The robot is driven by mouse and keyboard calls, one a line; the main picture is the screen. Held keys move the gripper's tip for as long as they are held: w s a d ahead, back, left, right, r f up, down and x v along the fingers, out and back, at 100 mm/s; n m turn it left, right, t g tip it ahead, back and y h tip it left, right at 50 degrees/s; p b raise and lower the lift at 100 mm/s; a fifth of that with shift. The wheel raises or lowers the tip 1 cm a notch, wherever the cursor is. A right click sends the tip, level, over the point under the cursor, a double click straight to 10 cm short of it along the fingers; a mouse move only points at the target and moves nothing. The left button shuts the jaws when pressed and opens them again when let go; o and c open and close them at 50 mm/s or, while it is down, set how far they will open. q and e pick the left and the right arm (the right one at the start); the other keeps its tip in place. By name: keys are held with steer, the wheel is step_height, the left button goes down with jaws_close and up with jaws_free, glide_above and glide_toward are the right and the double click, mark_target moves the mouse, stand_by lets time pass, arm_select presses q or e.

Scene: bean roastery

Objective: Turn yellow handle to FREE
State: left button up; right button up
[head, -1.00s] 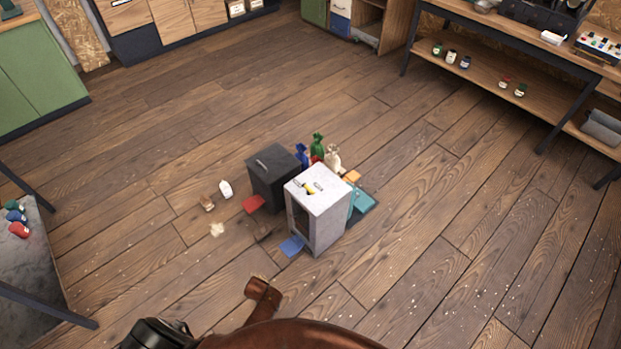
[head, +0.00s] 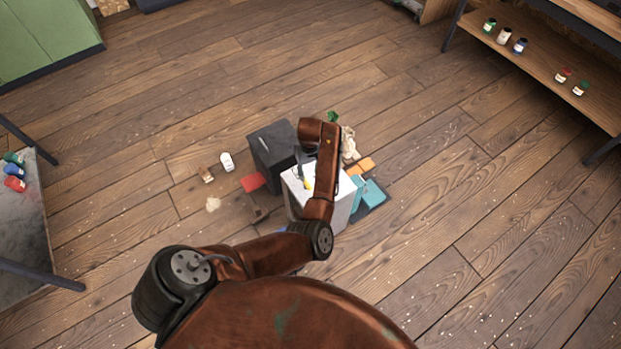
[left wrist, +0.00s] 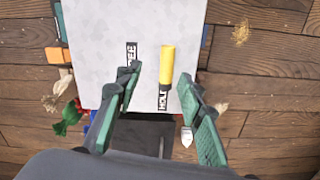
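The yellow handle (left wrist: 167,66) sits on the pale top of a box (left wrist: 100,20). In the left wrist view its lower end points at a black HOLD label (left wrist: 163,97); a black FREE label (left wrist: 131,54) lies to its left. The handle also shows in the head view (head: 307,184), on the white box (head: 295,200) partly hidden by my arm. My left gripper (left wrist: 160,82) is open over the box top, its green-padded fingers on either side of the handle's lower end, with gaps visible. I cannot tell its height above the top. My right gripper is not in view.
A dark box (head: 272,158) stands left of the white box. A red piece (head: 252,182), teal pieces (head: 369,192), an orange piece (head: 367,164), a small white bottle (head: 227,161) and a cream bag (head: 349,145) surround them. Open wooden floor lies to the right.

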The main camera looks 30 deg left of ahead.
mark_target(306, 182)
arm_select(q)
steer(key=f, duration=0.2)
steer(key=a+f+b, duration=0.1)
steer(key=shift+s+f, duration=0.2)
steer(key=shift+s, duration=0.2)
step_height(306, 182, down, 2)
steer(key=shift+a+f+b, duration=0.15)
steer(key=shift+f+b, duration=0.05)
steer(key=shift+b, duration=0.35)
steer(key=shift+f, duration=0.65)
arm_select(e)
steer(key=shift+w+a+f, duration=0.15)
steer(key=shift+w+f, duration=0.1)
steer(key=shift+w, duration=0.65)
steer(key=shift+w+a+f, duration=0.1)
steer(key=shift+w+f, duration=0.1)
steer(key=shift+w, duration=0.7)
arm_select(q)
steer(key=shift+c, duration=0.4)
